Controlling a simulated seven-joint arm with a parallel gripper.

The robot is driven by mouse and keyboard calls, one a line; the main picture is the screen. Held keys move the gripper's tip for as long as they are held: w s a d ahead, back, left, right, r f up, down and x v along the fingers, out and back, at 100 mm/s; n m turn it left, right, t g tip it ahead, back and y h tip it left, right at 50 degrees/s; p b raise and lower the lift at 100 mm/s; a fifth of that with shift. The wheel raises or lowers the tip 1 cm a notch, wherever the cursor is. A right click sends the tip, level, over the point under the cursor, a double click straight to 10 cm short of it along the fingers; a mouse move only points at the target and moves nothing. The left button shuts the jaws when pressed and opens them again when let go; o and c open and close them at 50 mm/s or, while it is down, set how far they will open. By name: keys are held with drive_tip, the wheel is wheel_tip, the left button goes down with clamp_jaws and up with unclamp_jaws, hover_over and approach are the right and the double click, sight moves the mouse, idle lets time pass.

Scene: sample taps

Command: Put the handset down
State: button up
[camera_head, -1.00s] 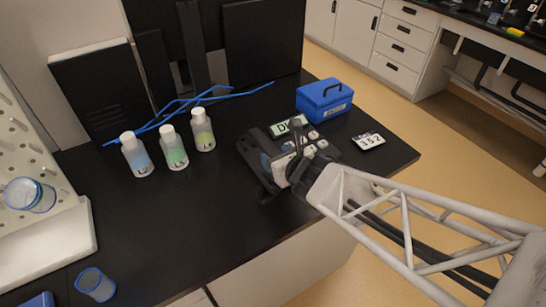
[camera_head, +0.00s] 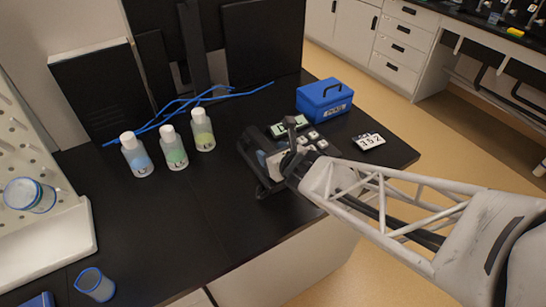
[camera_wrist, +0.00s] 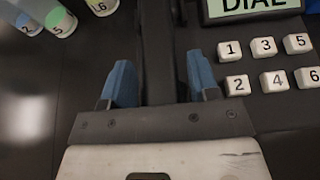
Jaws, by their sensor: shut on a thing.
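My gripper (camera_wrist: 160,85) has its two blue fingers on either side of the dark handset (camera_wrist: 158,45) and is shut on it. The handset runs up the wrist view, left of the phone's number keys (camera_wrist: 265,65) and "DIAL" display (camera_wrist: 252,8). In the head view my gripper (camera_head: 270,163) is low over the left side of the dark phone base (camera_head: 252,136). My wrist hides part of the phone there. I cannot tell whether the handset touches its rest.
Three capped bottles (camera_head: 173,148) stand left of the phone, with blue tubing (camera_head: 190,103) behind. A blue box (camera_head: 325,100) and a number card (camera_head: 369,141) are to the right. A blue-rimmed cup (camera_head: 95,284) stands at front left. The middle of the black bench is clear.

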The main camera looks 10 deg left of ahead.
drive_tip(key=shift+f, duration=0.75)
drive_tip(key=shift+f, duration=0.2)
drive_tip(key=o, duration=1)
drive_tip(key=shift+v, duration=3.85)
drive_tip(key=shift+d, duration=0.1)
